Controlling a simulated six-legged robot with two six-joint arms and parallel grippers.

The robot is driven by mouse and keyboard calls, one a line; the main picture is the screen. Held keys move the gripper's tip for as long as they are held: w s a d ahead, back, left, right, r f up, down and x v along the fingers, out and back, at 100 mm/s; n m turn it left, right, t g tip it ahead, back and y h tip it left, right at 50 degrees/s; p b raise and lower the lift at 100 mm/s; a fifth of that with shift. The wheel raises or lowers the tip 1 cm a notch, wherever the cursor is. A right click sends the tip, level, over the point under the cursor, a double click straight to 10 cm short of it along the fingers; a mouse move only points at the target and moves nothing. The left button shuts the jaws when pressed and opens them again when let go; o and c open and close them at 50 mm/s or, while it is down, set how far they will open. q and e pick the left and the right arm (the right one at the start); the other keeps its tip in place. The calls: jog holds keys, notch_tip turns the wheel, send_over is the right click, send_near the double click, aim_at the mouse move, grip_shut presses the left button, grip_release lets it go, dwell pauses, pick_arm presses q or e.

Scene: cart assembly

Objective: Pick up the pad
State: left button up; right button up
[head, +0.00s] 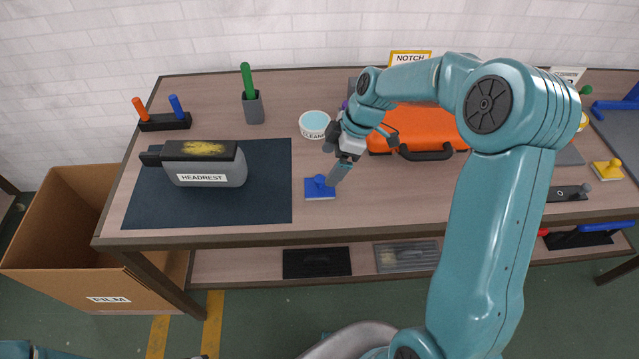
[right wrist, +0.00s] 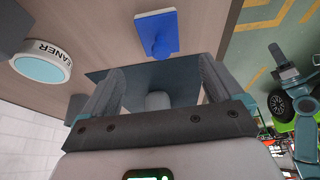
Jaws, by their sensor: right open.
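The blue pad (head: 318,189), a flat square with a blue knob on top, lies on the table just right of the dark mat. My right gripper (head: 337,176) is above the pad's right side, pointing down; the head view does not show clearly whether it touches. In the right wrist view the gripper (right wrist: 160,78) is open with nothing between its fingers. There the pad (right wrist: 157,32) lies beyond the fingertips, outside the jaws.
The headrest (head: 205,164) sits on the dark mat (head: 265,200). A cleaner tin (head: 314,124) stands behind the pad. An orange case (head: 425,130) stands to the right, partly behind my arm. A film box (head: 70,240) is at the left. Bare table surrounds the pad's front.

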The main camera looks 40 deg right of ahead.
aim_at(322, 178)
jog(key=p+x, duration=0.1)
jog(key=x, duration=0.7)
jog(key=shift+s+f, duration=0.1)
jog(key=shift+f, duration=0.05)
jog(key=c, duration=1.2)
